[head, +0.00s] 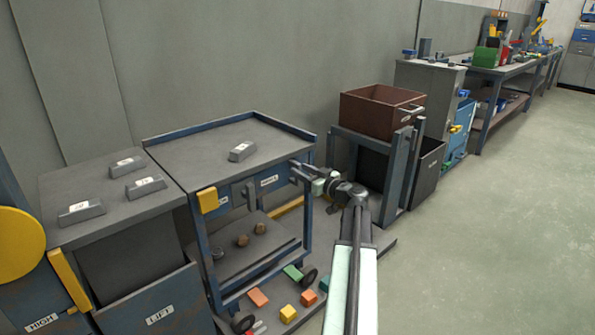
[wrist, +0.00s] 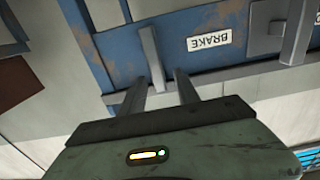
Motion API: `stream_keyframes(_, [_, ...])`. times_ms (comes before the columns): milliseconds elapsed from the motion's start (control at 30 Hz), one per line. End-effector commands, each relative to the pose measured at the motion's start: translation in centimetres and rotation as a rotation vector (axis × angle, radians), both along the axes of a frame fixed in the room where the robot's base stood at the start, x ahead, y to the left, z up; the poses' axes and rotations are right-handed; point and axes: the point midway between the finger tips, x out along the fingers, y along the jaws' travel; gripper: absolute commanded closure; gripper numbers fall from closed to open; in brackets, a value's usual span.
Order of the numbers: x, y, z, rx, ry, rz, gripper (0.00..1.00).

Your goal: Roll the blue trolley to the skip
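The blue trolley (head: 309,155) stands against the wall in the head view, with a blue frame, grey top, lower shelf and dark wheels. My gripper (head: 297,173) is at the trolley's front right corner. In the wrist view my gripper (wrist: 158,76) is open, its fingers apart on either side of the lower end of a grey lever (wrist: 150,52). The lever is on the blue panel beside an upside-down BRAKE label (wrist: 209,41). Contact cannot be told. I cannot tell which container is the skip.
A brown-red bin (head: 378,112) sits on a stand right of the trolley, with a dark bin (head: 428,172) beside it. Coloured blocks (head: 288,313) lie low by the wheels. Floor at right is clear.

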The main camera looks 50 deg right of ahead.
Motion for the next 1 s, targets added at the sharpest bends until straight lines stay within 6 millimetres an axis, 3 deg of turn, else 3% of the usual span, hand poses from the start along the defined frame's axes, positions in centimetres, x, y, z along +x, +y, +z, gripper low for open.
stream_keyframes(200, [2.4, -0.5, 0.0, 0.000, 0.000, -0.005, 0.62])
stream_keyframes(467, [2.5, -0.5, 0.0, 0.000, 0.001, -0.007, 0.62])
stream_keyframes(633, [2.5, -0.6, 0.0, 0.000, 0.001, -0.007, 1.00])
stream_keyframes(1000, [2.5, -0.6, 0.0, 0.000, 0.001, -0.007, 1.00])
